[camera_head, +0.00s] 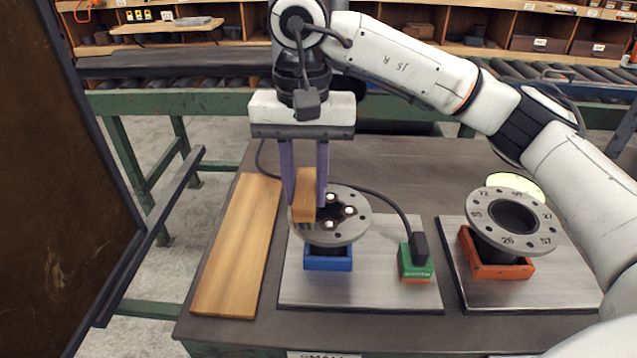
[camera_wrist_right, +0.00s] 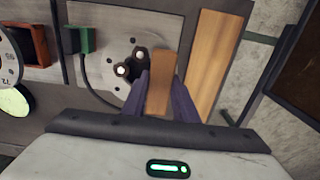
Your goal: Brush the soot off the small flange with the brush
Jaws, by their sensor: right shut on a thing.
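My right gripper (camera_head: 305,190) comes down from above and is shut on the brush (camera_head: 304,198), a wooden block held upright between its purple fingers. The small flange (camera_head: 352,230) is a grey disc on a blue block, with pale bolt heads around a dark centre. The brush's lower end is over the left part of this flange; I cannot tell if it touches, and bristles are not visible. Dark patches show around the bolts; I cannot tell soot from the bore. In the wrist view the brush (camera_wrist_right: 160,95) covers part of the flange (camera_wrist_right: 112,65). My left gripper is not in view.
A larger numbered flange (camera_head: 482,212) sits on an orange block (camera_head: 490,268) at right. A green device (camera_head: 415,262) with a black cable stands between the flanges. A wooden board (camera_head: 238,245) lies at left. A dark panel (camera_head: 75,150) stands beyond the table's left edge.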

